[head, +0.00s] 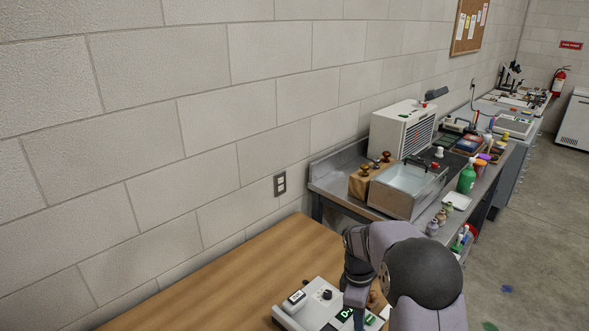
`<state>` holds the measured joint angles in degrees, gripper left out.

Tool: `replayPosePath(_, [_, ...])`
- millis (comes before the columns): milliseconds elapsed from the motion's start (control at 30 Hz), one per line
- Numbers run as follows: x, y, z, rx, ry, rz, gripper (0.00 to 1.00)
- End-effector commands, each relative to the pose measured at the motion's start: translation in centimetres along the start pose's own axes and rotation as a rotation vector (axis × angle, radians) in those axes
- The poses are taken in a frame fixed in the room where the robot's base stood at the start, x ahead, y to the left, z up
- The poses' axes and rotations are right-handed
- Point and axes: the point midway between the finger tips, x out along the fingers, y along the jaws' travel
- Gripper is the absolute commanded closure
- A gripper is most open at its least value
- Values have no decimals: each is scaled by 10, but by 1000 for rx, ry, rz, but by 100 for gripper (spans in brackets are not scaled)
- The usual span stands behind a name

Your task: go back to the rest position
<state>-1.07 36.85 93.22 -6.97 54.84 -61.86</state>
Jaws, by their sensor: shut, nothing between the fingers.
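My arm comes up from the bottom edge in the head view, with a large dark rounded joint in front. My gripper (357,298) is the dark part pointing down over a white device (318,305) on the wooden table. It is shut and holds nothing. Its fingertips are small and partly lost against the device, so I cannot tell whether they touch it. The device has a black knob and a dark display with green characters. My arm covers its right part.
The wooden table (235,285) is bare left of the device. A block wall (150,120) with an outlet (280,184) runs behind it. Beyond stands a metal bench (335,178) crowded with a white vented unit (402,128), a clear-sided tank (405,188) and a green bottle (467,180). Open floor lies right.

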Motion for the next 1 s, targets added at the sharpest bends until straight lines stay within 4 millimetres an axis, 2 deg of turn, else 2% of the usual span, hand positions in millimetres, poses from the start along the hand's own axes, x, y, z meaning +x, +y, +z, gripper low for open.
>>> replayPosePath(200, [36, -50, 10, 505, -24, -80, 100])
replayPosePath(267, [41, -68, 15, 647, -34, -98, 100])
replayPosePath(400, [44, -121, 32, 975, -60, -132, 100])
replayPosePath(500, [38, -160, 46, 1117, -66, -146, 100])
replayPosePath(600, [28, -197, 61, 1146, -58, -155, 100])
replayPosePath(700, [18, -223, 73, 1155, -44, -153, 100])
replayPosePath(833, [3, -231, 79, 1162, 8, -121, 100])
replayPosePath(1000, [-18, -217, 76, 1169, 96, -63, 100])
